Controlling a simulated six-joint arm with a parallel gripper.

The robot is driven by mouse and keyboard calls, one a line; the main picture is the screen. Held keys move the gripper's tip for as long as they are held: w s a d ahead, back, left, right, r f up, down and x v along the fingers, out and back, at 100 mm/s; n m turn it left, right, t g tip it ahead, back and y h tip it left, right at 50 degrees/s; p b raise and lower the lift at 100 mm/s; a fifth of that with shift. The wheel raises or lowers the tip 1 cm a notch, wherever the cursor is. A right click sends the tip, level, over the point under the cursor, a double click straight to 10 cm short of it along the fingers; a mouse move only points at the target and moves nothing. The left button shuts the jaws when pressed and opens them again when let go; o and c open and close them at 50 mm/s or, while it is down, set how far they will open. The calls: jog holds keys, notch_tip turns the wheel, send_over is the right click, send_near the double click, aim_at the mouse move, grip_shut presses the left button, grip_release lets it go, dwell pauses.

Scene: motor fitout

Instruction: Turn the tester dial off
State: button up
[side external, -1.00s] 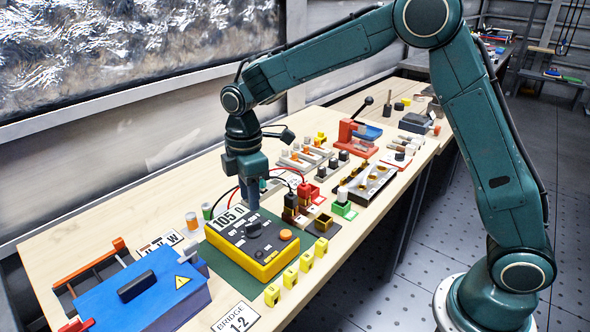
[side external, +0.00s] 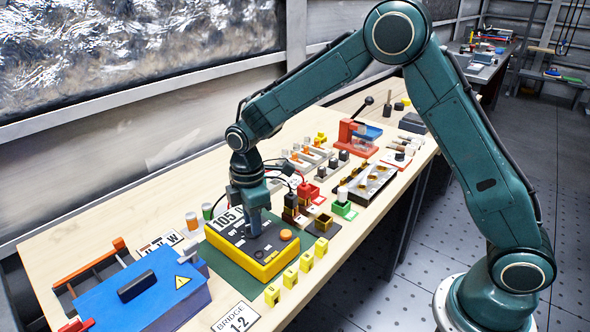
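The tester (side external: 262,263) is a yellow box with a dark top face, standing on a green mat (side external: 226,269) on the bench. Its display (side external: 229,217) reads 105 and is partly covered by my gripper. An orange button (side external: 286,235) sits at the right of its top. My gripper (side external: 254,232) points down with its tip at the tester's top face, over where the dial is. The dial is mostly hidden behind the fingers, so its setting cannot be read. I cannot tell whether the fingers are open or closed on the dial.
A blue case (side external: 143,291) with a warning sign stands at the left front. Several yellow numbered blocks (side external: 290,277) line the tester's right side. Red and black leads and small terminal blocks (side external: 304,192) stand close behind the gripper. A red press (side external: 352,137) is farther back.

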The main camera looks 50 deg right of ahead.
grip_shut()
jog(key=shift+m, duration=3.4)
jog(key=shift+o, duration=1.5)
grip_release()
